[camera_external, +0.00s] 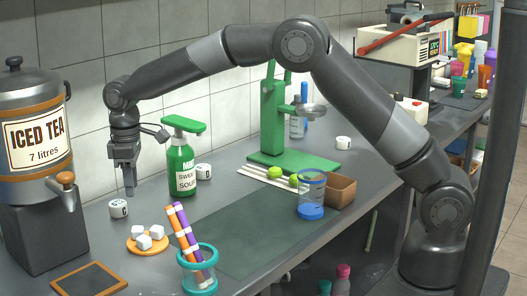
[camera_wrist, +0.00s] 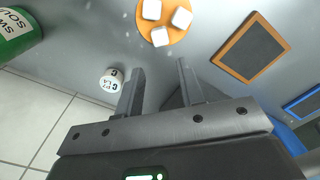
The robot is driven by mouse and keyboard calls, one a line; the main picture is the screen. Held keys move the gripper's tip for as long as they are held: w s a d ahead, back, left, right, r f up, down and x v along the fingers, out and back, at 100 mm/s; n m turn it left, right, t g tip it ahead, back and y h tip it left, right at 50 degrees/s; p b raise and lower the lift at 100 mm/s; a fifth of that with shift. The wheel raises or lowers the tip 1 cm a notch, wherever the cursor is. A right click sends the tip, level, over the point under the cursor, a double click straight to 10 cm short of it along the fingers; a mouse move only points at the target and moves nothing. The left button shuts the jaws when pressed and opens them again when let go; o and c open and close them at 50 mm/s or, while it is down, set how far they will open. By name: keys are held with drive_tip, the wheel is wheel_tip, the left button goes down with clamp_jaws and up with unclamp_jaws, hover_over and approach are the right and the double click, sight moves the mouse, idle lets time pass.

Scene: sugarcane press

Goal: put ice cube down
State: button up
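White ice cubes (camera_external: 157,231) sit on a small round orange plate (camera_external: 132,249) on the grey counter. In the wrist view, three ice cubes (camera_wrist: 182,17) show on the orange plate (camera_wrist: 173,36) near the top edge. My gripper (camera_external: 130,191) points down above the counter, behind the plate and apart from it. In the wrist view, my gripper (camera_wrist: 160,66) has its two fingers spread, with only counter visible between them. No ice cube is in its grip.
A small white labelled pot (camera_external: 118,208) stands just left of my gripper. A teal cup with striped straws (camera_external: 197,270) and a framed dark board (camera_external: 88,279) are in front.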

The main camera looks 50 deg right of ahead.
drive_tip(key=s+d+r+m+t, duration=0.1)
drive_tip(key=s+d+r+m, duration=0.1)
drive_tip(key=s+d+r, duration=0.6)
drive_tip(key=s+d+r+m+t, duration=0.2)
drive_tip(key=s+d+r, duration=0.4)
drive_tip(key=d+r, duration=0.45)
drive_tip(key=s+d+f+m+t, duration=0.1)
drive_tip(key=s+d+m, duration=0.1)
drive_tip(key=s+d, duration=0.4)
drive_tip(key=s+d+f+m+t, duration=0.1)
drive_tip(key=s+d, duration=0.5)
drive_tip(key=s, duration=1.1)
drive_tip(key=shift+s+f+m+t, duration=0.3)
drive_tip(key=shift+f+m, duration=0.25)
drive_tip(key=shift+m, duration=0.45)
drive_tip(key=shift+d, duration=0.1)
idle(2.8)
